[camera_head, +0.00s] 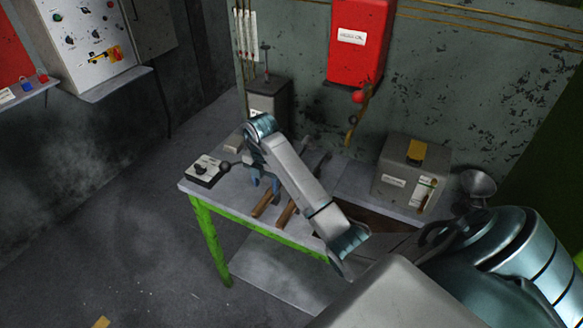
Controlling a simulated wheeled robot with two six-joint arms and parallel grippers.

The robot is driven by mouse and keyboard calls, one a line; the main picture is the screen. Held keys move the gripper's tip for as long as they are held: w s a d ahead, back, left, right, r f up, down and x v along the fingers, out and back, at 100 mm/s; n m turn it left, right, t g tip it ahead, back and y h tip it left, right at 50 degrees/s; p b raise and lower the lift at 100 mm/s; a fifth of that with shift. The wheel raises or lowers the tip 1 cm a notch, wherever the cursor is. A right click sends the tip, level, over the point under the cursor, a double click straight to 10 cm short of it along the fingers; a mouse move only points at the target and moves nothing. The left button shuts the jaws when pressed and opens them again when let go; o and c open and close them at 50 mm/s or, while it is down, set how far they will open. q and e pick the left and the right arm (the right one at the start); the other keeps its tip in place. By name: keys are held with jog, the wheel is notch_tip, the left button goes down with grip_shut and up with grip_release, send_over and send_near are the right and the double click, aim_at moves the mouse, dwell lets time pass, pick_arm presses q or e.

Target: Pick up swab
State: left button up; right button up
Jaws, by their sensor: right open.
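My right gripper (265,184) hangs over the left part of the green-framed bench (232,204), its bluish fingers apart and pointing down. Two tools with brown wooden handles, one handle (264,206) left of the other (285,214), lie on the bench just beside and in front of the fingers. My arm hides part of them, and I cannot tell which one is the swab. I see nothing between the fingers. Whether they touch a tool is too small to tell. My left gripper is out of view.
A small box with a black knob (203,170) sits at the bench's left corner. A grey machine box (404,180) and a metal funnel-like bowl (478,184) stand at the right. A red wall box (358,40) hangs behind. The floor at left is mostly clear.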

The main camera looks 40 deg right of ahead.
aim_at(268, 195)
jog(key=shift+s+f+b, duration=0.1)
jog(key=shift+f+b, duration=0.2)
jog(key=shift+f, duration=0.15)
jog(key=f+b, duration=0.1)
jog(key=f, duration=0.1)
jog(key=f+b, duration=0.1)
jog(key=f, duration=0.1)
jog(key=shift+s, duration=0.4)
jog(key=shift+f, duration=0.15)
grip_shut()
